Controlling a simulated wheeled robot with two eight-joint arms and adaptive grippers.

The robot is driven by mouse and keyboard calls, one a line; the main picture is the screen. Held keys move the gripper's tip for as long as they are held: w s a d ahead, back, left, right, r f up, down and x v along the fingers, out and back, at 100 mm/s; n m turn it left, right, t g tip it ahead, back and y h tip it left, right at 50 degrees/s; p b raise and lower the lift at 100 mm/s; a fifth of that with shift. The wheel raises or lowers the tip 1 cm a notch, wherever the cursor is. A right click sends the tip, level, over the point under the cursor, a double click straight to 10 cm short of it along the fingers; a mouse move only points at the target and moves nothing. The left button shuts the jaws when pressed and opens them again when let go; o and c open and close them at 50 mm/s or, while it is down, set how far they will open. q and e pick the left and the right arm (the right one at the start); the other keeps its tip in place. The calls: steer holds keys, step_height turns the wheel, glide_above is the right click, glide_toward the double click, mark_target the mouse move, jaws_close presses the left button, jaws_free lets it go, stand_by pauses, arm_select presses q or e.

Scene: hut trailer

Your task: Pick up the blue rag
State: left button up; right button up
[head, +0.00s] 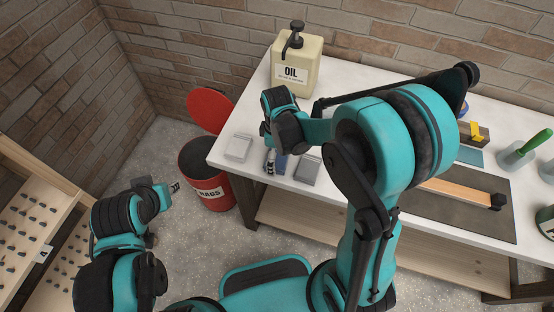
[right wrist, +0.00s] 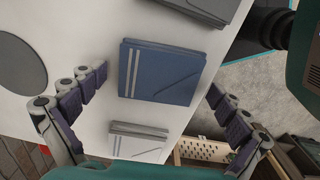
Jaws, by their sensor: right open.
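The blue rag (right wrist: 160,73) lies folded flat on the white table, between a light grey rag (right wrist: 138,142) and a dark grey rag (right wrist: 205,8). In the head view the blue rag (head: 283,165) is partly hidden by my right gripper (head: 271,162). In the right wrist view my right gripper (right wrist: 158,85) is open and empty, its fingers spread on either side of the blue rag and apart from it. My left gripper (head: 174,187) is away from the table at the left; its jaw state is unclear.
The oil container (head: 297,62) stands at the table's back left. A red rags bin (head: 203,180) with its lid open stands on the floor left of the table (head: 240,117). A dark mat (head: 430,208) with a wooden-handled tool lies to the right. A pegboard shelf (head: 35,210) is at far left.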

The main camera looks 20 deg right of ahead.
mark_target(278, 158)
steer(key=c, duration=1)
steer(key=shift+r, duration=0.2)
steer(key=shift+r, duration=0.3)
steer(key=r, duration=0.1)
steer(key=r+p, duration=0.2)
steer(key=r, duration=0.1)
steer(key=shift+s, duration=0.3)
steer(key=s+r+p, duration=0.1)
steer(key=s+r, duration=0.1)
steer(key=s, duration=0.1)
steer(key=s+d+r+p, duration=0.1)
steer(key=s+r, duration=0.1)
steer(key=s, duration=0.2)
steer(key=s+d+r+p, duration=0.1)
steer(key=s+r, duration=0.1)
steer(key=s, duration=0.2)
steer(key=shift+r, duration=0.1)
